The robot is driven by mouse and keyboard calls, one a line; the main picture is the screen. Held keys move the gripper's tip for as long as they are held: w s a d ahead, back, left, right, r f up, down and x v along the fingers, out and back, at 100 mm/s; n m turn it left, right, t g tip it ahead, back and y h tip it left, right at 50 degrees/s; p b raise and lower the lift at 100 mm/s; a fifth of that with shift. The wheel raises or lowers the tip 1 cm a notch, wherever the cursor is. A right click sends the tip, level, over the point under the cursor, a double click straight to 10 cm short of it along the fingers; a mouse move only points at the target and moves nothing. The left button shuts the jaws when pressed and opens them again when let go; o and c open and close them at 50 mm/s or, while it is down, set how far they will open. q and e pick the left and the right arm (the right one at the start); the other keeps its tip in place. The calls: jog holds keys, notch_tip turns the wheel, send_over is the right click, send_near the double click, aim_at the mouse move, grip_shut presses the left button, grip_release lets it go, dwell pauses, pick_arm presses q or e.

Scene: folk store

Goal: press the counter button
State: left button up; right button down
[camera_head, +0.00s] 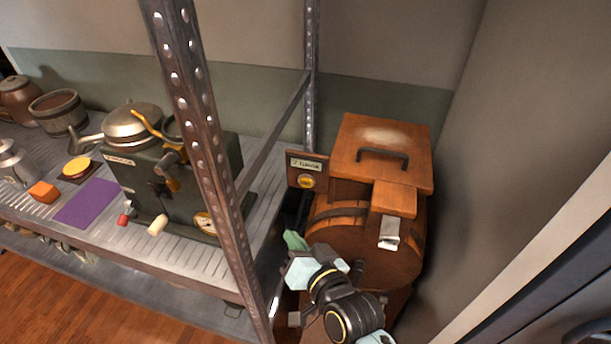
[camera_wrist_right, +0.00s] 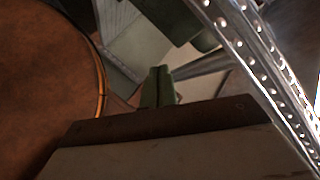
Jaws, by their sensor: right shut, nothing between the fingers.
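The counter button (camera_head: 306,181) is a round yellow button on a small wooden panel (camera_head: 312,165) with a pale label above it. The panel stands at the left side of a wooden barrel (camera_head: 345,245). My right gripper (camera_head: 293,239) is shut and empty, with its green fingertips below and slightly left of the button in the head view, apart from it. The fingertips also show in the right wrist view (camera_wrist_right: 158,86), upright near the middle. I cannot make out the button in the wrist view. My left gripper is not in view.
A perforated metal shelf post (camera_head: 204,145) stands left of my right gripper and also shows in the wrist view (camera_wrist_right: 262,70). The barrel has a wooden lid (camera_head: 365,135) with a dark handle. A green machine (camera_head: 150,190) and a purple mat (camera_head: 88,204) are on the metal shelf.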

aim_at(306, 182)
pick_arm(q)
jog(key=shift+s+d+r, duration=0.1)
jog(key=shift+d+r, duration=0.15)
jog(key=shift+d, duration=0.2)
pick_arm(e)
notch_tip(306, 182, up, 3)
jog(key=shift+w+a+r+t, duration=0.1)
jog(key=shift+a+r+t, duration=0.1)
jog(key=shift+t, duration=0.2)
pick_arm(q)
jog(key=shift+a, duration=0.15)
pick_arm(e)
jog(key=shift+w, duration=0.1)
